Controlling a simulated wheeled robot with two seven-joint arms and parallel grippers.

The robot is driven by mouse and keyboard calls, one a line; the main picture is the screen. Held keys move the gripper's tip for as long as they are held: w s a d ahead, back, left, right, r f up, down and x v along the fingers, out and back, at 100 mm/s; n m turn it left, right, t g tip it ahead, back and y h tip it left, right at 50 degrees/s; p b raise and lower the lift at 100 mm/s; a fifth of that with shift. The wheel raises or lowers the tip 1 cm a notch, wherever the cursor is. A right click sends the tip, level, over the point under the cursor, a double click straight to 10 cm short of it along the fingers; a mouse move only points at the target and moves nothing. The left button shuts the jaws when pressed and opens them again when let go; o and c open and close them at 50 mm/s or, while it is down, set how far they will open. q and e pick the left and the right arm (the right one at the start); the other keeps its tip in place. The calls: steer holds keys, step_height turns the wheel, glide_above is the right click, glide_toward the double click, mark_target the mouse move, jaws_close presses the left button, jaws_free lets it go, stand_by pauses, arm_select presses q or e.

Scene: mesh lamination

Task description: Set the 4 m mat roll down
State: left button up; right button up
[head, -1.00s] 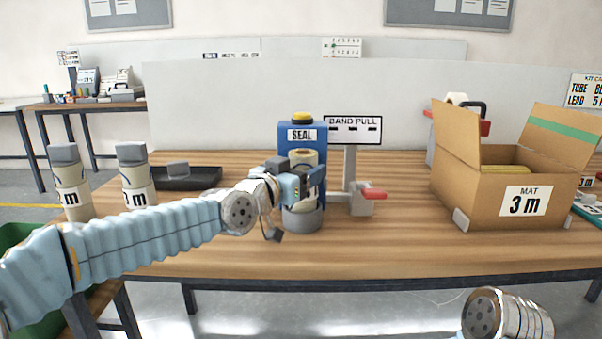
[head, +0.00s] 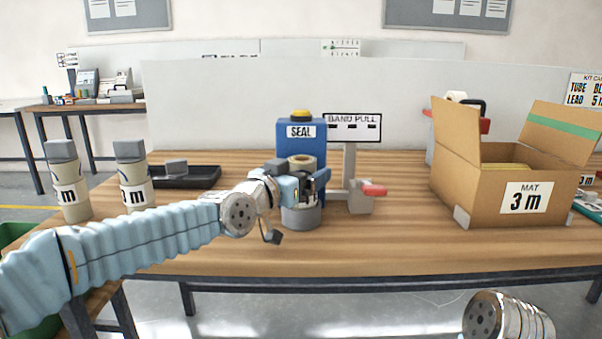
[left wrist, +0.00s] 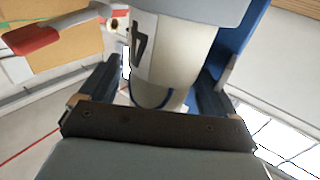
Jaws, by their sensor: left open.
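The 4 m mat roll (head: 302,163) is a pale upright cylinder standing in the grey round base (head: 300,217) of the blue SEAL station (head: 315,147). In the left wrist view the roll (left wrist: 178,62) shows a printed 4 and a dark blue lower edge. My left gripper (head: 306,184) is around the roll's side, with one finger on each side of it. In the left wrist view my left gripper (left wrist: 155,82) is open, with gaps beside the roll. The fingers hide part of the roll. My right gripper is out of view.
The BAND PULL post with a red handle (head: 374,190) stands just right of the station. An open carton (head: 470,200) marked MAT 3 m is farther right. Two capped rolls (head: 69,190) (head: 133,180) and a black tray (head: 200,178) are at left. The front middle-right tabletop is clear.

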arm_select(q)
steer(key=shift+r, duration=0.1)
steer(key=shift+r+p, duration=0.25)
steer(key=shift+p, duration=0.15)
steer(key=shift+r+p, duration=0.5)
steer(key=shift+p, duration=0.15)
steer(key=p+v, duration=0.1)
steer(key=v, duration=1.1)
steer(key=shift+f, duration=0.35)
